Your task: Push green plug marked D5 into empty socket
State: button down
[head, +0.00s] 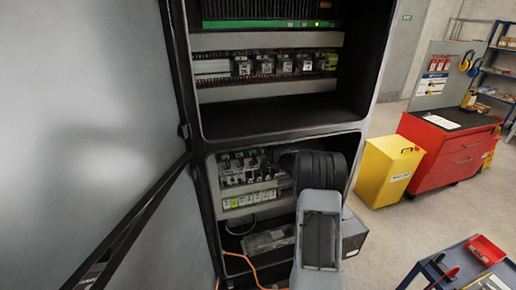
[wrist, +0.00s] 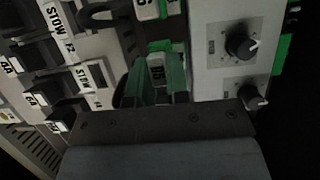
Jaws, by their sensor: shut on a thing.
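The label's dark marking is turned and hard to read, so I cannot confirm D5. No empty socket can be made out; the plug and fingers cover the place right ahead. In the head view my arm reaches into the lower cabinet compartment, and my gripper and the plug are hidden behind my dark wrist.
In the wrist view, a grey module with two black knobs (wrist: 241,46) stands close on the right. In the head view, the lower cabinet (head: 240,155) holds a device row, and the open door (head: 85,130) blocks the left.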

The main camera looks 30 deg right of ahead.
jog(key=c, duration=1)
grip_release()
